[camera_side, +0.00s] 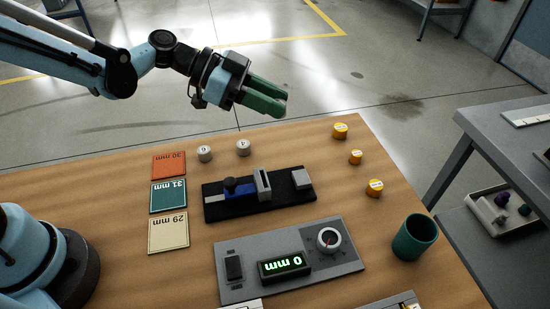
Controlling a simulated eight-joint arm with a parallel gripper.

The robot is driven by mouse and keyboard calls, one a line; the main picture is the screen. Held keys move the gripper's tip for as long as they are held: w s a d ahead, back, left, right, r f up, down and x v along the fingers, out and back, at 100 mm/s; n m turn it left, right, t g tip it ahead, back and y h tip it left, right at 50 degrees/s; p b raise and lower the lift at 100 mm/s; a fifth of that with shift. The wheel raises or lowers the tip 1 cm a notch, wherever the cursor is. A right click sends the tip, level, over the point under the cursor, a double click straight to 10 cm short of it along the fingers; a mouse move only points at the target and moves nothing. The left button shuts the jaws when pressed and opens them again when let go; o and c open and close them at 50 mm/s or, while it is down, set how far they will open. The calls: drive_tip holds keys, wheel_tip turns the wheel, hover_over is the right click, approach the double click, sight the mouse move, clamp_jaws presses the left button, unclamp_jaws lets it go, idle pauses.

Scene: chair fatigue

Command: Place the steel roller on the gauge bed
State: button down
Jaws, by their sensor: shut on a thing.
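My gripper (284,103), with green fingers, is in the air above and beyond the table's far edge. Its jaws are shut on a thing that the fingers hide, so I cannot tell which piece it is. Two small grey steel-coloured rollers with marked tops, one on the left (205,154) and one on the right (243,147), stand upright on the table behind the gauge. The gauge bed (230,211) is a black base with a blue slide, a dark knob and grey upright blocks. I see no roller on it.
Orange (168,167), teal (167,196) and cream (167,233) cards marked 30, 31 and 29 mm lie left of the gauge. Three yellow pieces (356,157) and a green cup (414,238) stand right.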

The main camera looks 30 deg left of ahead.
drive_tip(key=s+a+r+n+t+y, duration=0.3)
drive_tip(key=a+r+n+t+y, duration=0.6)
drive_tip(key=a+r, duration=0.7)
drive_tip(key=w+d+f+m+g+h, duration=0.5)
drive_tip(key=d+f+h, duration=0.2)
drive_tip(key=d+f, duration=0.25)
drive_tip(key=s+d+f+m+g+h, duration=0.1)
drive_tip(key=s+d+f+m+g, duration=0.1)
drive_tip(key=d+f, duration=0.3)
drive_tip(key=s+d+f+m+g+h, duration=0.1)
drive_tip(key=s+d+f+m+g, duration=0.1)
drive_tip(key=d+f+m+g, duration=0.2)
drive_tip(key=shift+s+d+f+g+h, duration=0.3)
drive_tip(key=shift+d+f+h, duration=0.1)
drive_tip(key=shift+d+f, duration=0.35)
hover_over(270, 145)
wheel_tip(270, 145, down, 7)
drive_tip(key=shift+f, duration=1.8)
drive_tip(key=shift+f, duration=0.15)
